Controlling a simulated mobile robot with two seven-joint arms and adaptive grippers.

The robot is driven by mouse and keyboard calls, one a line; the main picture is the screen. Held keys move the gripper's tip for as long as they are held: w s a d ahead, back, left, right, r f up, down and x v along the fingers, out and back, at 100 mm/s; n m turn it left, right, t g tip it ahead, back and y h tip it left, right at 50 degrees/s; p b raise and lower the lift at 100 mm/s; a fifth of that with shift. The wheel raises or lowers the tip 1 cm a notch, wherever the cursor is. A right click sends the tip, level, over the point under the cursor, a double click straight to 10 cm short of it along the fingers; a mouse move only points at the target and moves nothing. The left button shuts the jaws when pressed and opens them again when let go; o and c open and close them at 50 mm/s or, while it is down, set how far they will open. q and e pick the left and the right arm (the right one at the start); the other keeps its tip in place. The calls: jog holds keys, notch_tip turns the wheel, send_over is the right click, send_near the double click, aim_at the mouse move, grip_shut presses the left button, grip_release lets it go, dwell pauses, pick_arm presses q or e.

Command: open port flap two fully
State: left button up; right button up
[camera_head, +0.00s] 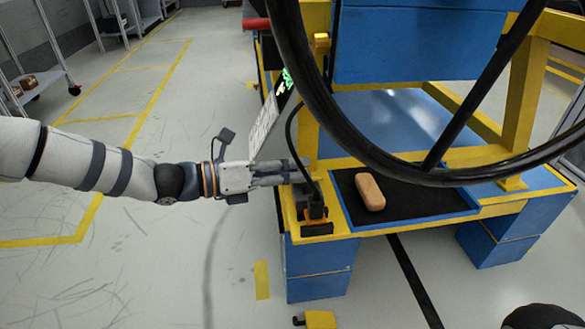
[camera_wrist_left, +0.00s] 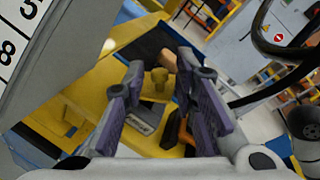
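My left gripper (camera_head: 298,172) reaches in from the left to the front left corner of the yellow frame (camera_head: 428,211). In the left wrist view its purple-padded fingers (camera_wrist_left: 160,66) are spread, with no object clearly held between them. A small yellow post (camera_wrist_left: 157,82) shows between and beyond the fingers. A grey labelled block (camera_wrist_left: 145,121) and an orange part (camera_wrist_left: 174,130) lie below it, partly covered by the right finger. In the head view a black and orange port unit (camera_head: 317,226) sits just below the gripper. I cannot tell which part is flap two or how far it is open.
A black cable (camera_head: 290,128) rises close to the gripper. The large black steering wheel (camera_head: 372,150) spans the space to the right. A tan block (camera_head: 370,191) lies on a black mat (camera_head: 432,203). Open floor (camera_head: 170,265) lies to the left.

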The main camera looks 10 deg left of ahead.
pick_arm(q)
jog(key=shift+o, duration=0.4)
jog(key=shift+w+a+f, duration=0.1)
jog(key=shift+a+f, duration=0.1)
jog(key=shift+f, duration=0.05)
jog(key=shift+d+r, duration=0.1)
jog(key=shift+d, duration=0.05)
